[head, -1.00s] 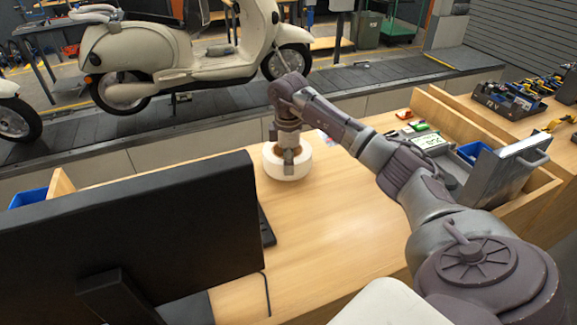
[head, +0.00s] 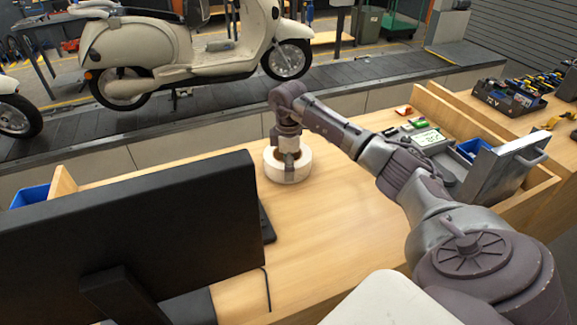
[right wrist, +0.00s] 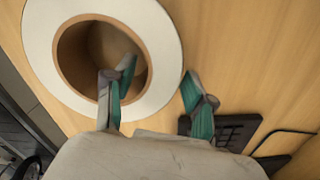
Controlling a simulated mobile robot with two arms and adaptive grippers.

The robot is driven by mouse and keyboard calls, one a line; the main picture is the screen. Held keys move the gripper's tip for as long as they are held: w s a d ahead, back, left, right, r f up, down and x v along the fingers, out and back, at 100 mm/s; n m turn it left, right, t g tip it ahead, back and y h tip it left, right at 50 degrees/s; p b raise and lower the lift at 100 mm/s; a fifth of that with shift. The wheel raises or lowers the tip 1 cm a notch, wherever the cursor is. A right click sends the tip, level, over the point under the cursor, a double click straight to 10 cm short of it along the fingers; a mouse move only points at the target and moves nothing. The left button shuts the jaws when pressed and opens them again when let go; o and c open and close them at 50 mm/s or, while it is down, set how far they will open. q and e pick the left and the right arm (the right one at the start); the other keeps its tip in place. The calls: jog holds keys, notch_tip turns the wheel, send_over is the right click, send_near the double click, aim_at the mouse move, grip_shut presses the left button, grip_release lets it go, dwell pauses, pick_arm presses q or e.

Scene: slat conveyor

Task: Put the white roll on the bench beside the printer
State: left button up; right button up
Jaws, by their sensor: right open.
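The white roll (head: 271,167) lies flat on the wooden bench (head: 345,225) in the head view, its core facing up. In the right wrist view the white roll (right wrist: 165,45) shows a brown core. My right gripper (head: 289,161) is down at the roll. In the right wrist view the right gripper (right wrist: 159,72) is open, one finger over or in the core opening and the other just outside the rim, so the roll's wall lies between them. I cannot tell whether either finger touches it. I cannot make out a printer for certain. My left gripper is out of view.
A black monitor (head: 130,235) stands at the front left, with a dark keyboard (head: 267,225) beside it. A grey open case (head: 495,180) and a device with a pale display (head: 428,139) are at the right. The bench between roll and case is clear.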

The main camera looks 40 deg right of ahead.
notch_tip(320, 180, up, 12)
jog(key=b, duration=0.2)
dwell(0.7)
